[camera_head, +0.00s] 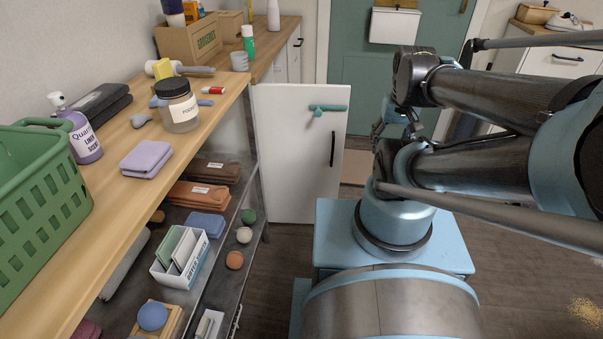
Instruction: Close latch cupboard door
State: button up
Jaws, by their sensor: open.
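The white cupboard door (290,165) stands swung open at the far end of the wooden counter, reaching right into the room. A teal latch handle (328,108) lies across its upper right part, and a black vertical pull (332,150) sits below it near the free edge. My gripper (383,129) is to the right of the door, apart from it in the picture, partly hidden by my arm. It is open, and I see nothing in it. The inside of the cupboard is hidden.
The wooden counter (105,197) on the left carries a green basket (45,190), a jar (180,112) and folded cloths (146,158). Open shelves below hold several items. A teal door (365,75) is behind.

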aim_at(300, 153)
jog(key=u, duration=0.8)
jog(key=k, duration=0.85)
jog(key=z, duration=0.35)
